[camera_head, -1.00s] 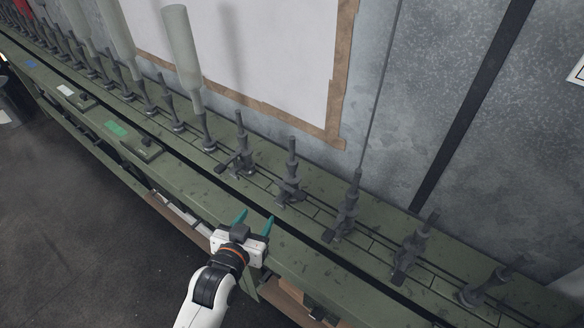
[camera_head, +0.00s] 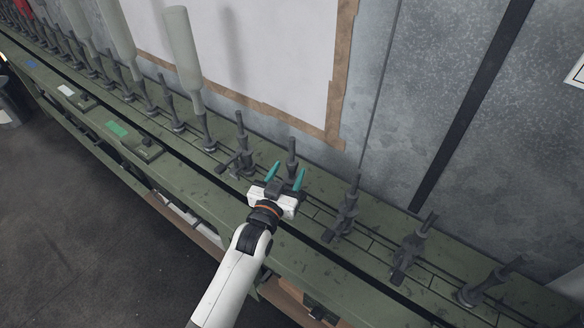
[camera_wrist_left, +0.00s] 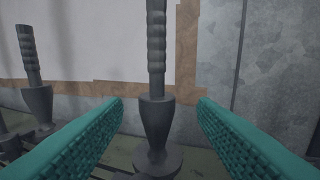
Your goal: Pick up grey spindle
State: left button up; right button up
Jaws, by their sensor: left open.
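A grey spindle (camera_head: 291,150) stands upright on the green machine rail, directly beyond my left gripper (camera_head: 286,177). Its lower part is hidden behind the gripper in the head view. My left gripper is open, with its two teal fingers apart. In the left wrist view the same spindle (camera_wrist_left: 156,115) stands between the fingers (camera_wrist_left: 160,112) or just beyond their tips, with a wide gap on both sides. I cannot tell from the frames whether the fingertips reach around it. My right gripper does not show.
Other grey spindles stand in a row, including one to the left (camera_head: 241,145) and one to the right (camera_head: 347,210). A pale bottle (camera_head: 183,58) sits on a spindle further left. A grey wall (camera_head: 440,110) with a white board (camera_head: 250,55) rises behind the green bench (camera_head: 330,265).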

aim_at(290, 168)
pick_arm(q)
jog(key=x, duration=0.4)
jog(key=shift+a+f, duration=0.1)
jog(key=shift+f, duration=0.15)
jog(key=shift+r, duration=0.1)
grip_shut()
